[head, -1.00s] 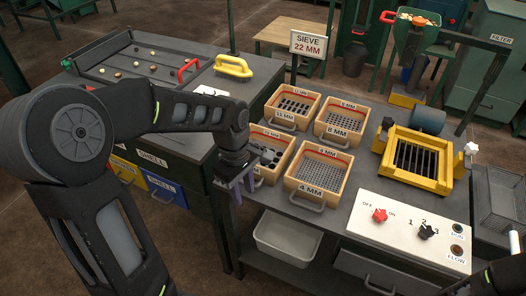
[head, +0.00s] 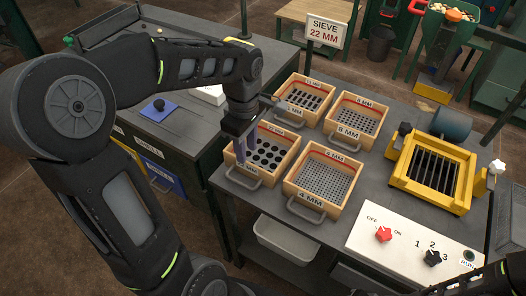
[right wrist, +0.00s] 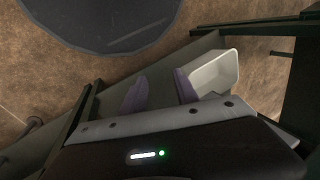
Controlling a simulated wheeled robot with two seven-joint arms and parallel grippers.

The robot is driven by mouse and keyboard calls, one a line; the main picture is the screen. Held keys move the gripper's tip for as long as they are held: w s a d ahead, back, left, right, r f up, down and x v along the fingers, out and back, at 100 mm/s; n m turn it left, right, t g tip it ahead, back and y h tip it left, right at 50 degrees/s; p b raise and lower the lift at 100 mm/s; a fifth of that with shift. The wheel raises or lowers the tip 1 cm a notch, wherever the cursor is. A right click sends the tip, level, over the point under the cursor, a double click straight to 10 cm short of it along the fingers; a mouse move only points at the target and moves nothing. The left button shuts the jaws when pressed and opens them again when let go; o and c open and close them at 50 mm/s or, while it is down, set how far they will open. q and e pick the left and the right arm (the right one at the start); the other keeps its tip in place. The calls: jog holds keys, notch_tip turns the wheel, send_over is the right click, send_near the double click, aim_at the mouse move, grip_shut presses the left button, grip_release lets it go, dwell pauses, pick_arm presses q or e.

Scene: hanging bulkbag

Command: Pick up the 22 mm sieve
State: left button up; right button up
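The 22 mm sieve (head: 278,153) is the wooden tray with the largest round holes, front left of the group of sieves on the dark bench. Its metal handle (head: 243,179) faces the front left. My left gripper (head: 240,152) points down at the sieve's left front side, close above the handle. Its fingers overlap in the head view, so their gap and any contact are unclear. In the right wrist view my right gripper (right wrist: 160,90) has its two fingers apart with nothing between them. A sign (head: 326,31) reads "SIEVE 22 MM".
The 4 mm sieve (head: 330,180) sits close to the right. The 8 mm sieve (head: 355,118) and another sieve (head: 304,97) stand behind. A yellow frame machine (head: 400,182) and a control panel (head: 365,238) are further right. A pale bin (head: 287,242) is below.

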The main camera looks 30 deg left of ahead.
aim_at(248, 162)
pick_arm(q)
jog(key=shift+f, duration=1.25)
jog(key=shift+f, duration=0.1)
notch_tip(248, 162, down, 5)
jog(key=shift+r+p, duration=0.1)
jog(key=shift+p, duration=0.3)
jog(key=shift+f+b, duration=0.35)
jog(key=shift+c, duration=0.4)
grip_shut()
dwell(1.0)
